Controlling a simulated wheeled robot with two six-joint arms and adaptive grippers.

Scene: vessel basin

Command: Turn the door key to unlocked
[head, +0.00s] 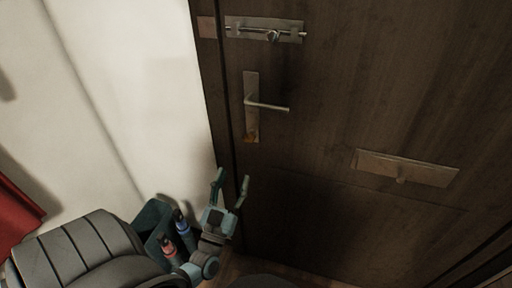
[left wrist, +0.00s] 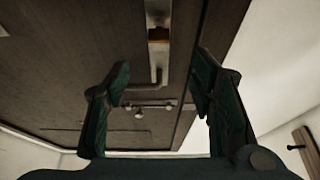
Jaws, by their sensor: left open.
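The dark wooden door (head: 330,90) has a metal handle plate (head: 251,90) with a lever handle (head: 270,105) pointing right. A small orange-brown patch at the plate's lower end (head: 251,135) is where the door key seems to be; its turn angle is too small to tell. My left gripper (head: 231,178) is open and empty, below the plate and apart from it. In the left wrist view, the plate (left wrist: 158,12) and orange-brown patch (left wrist: 158,34) appear upside down, above and between the spread fingers (left wrist: 164,72). My right gripper is not in view.
A sliding bolt (head: 265,30) sits above the handle, and a metal flap plate (head: 405,168) is at the right. A dark bin (head: 152,218) with bottles and a grey ribbed rounded object (head: 75,248) stand at lower left. The white wall (head: 140,80) is left of the door.

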